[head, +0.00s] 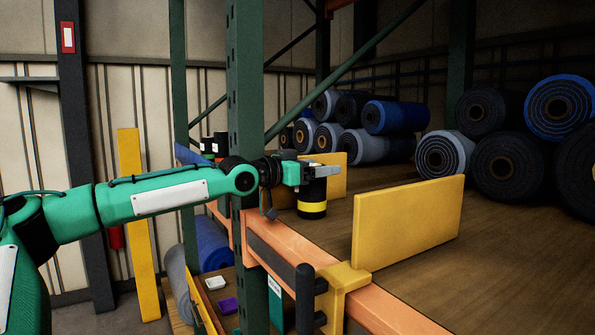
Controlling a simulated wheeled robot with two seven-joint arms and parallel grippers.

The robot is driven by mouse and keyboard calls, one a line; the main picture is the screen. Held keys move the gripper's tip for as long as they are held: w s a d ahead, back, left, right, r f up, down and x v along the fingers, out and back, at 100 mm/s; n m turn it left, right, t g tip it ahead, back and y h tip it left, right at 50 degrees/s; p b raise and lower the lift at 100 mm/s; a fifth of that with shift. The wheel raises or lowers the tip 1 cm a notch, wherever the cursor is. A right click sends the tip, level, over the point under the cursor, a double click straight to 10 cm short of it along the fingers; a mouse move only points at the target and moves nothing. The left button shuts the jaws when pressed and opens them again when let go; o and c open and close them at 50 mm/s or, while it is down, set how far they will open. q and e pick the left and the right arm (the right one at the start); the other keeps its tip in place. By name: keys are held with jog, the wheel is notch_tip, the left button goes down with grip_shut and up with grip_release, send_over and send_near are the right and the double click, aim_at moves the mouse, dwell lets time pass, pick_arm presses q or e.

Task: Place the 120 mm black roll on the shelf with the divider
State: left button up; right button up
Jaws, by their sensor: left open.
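A black roll (312,190) with a yellow band near its base stands upright on the wooden shelf (390,275), near the shelf's front edge. It stands between two yellow dividers, the nearer one (408,222) to its right and the farther one (335,172) just behind it. My left gripper (313,173) reaches in from the left and is open at the top of the roll. Its fingers overlap the roll's upper part in this view; I cannot tell whether they touch it. My right gripper is not in view.
A green rack upright (245,100) stands close beside my left forearm. An orange beam (290,255) edges the shelf, with a yellow bracket (345,285) on it. Large rolls (395,117) are stacked at the back. The shelf right of the nearer divider has bare room.

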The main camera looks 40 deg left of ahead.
pick_arm(q)
jog(key=b+v, duration=0.4)
jog(key=v, duration=0.7)
jog(key=shift+s+a, duration=0.15)
jog(key=shift+s, duration=0.15)
